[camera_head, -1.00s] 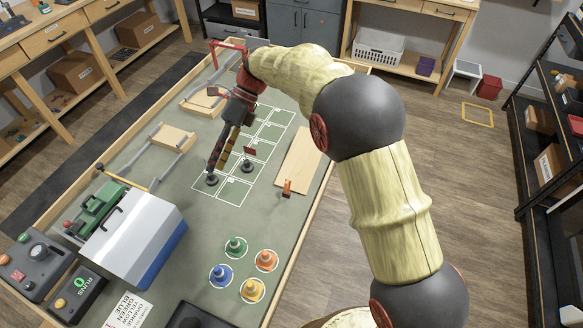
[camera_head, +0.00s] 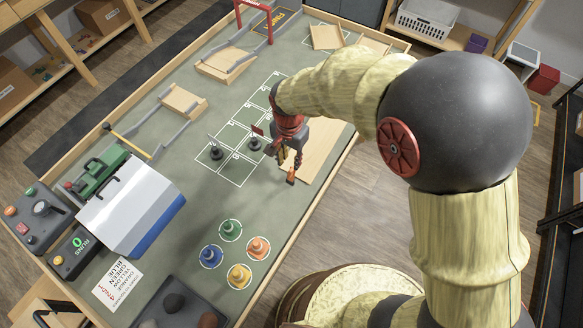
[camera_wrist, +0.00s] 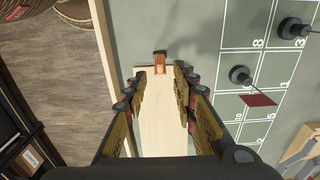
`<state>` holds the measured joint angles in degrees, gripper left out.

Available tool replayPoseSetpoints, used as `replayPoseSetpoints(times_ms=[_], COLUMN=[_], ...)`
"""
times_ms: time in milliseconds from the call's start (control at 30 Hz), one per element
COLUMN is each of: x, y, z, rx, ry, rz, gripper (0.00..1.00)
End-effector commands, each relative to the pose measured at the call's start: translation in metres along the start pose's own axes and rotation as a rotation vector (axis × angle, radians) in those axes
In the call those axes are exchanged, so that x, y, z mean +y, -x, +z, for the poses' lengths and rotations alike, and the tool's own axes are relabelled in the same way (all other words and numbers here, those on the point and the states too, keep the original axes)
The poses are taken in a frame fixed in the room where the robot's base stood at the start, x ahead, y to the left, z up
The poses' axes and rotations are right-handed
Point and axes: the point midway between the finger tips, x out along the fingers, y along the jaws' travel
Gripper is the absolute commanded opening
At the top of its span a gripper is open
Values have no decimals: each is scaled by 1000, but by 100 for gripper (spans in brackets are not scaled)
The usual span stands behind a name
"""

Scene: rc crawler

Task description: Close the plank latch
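The plank latch is a small orange piece with a dark bracket at the near end of the plank (camera_head: 318,158). In the head view the latch (camera_head: 291,179) shows just below my gripper (camera_head: 287,163). In the wrist view the latch (camera_wrist: 160,64) lies ahead, roughly centred between my open fingertips (camera_wrist: 160,78). The pale wooden plank (camera_wrist: 163,125) runs under my gripper. The fingers look apart from the latch and hold nothing; the exact height above it is hard to tell.
Two dark posts stand on the white numbered grid (camera_head: 235,170) left of the plank, one with a red flag (camera_head: 258,130). Several coloured cones, including an orange one (camera_head: 258,247), stand on the near mat. The table's wooden edge (camera_head: 292,238) runs close on the right.

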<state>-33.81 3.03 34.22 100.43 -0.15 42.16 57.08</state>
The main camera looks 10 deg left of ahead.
Motion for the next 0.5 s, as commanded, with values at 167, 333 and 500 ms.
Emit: replayPoseSetpoints(times_ms=[167,333,500], x=[0,1,0], y=[-15,-43,-65], z=[0,1,0], rx=[-3,-3,-2], ry=[15,13,12], rz=[3,3,2], gripper=[27,27,27])
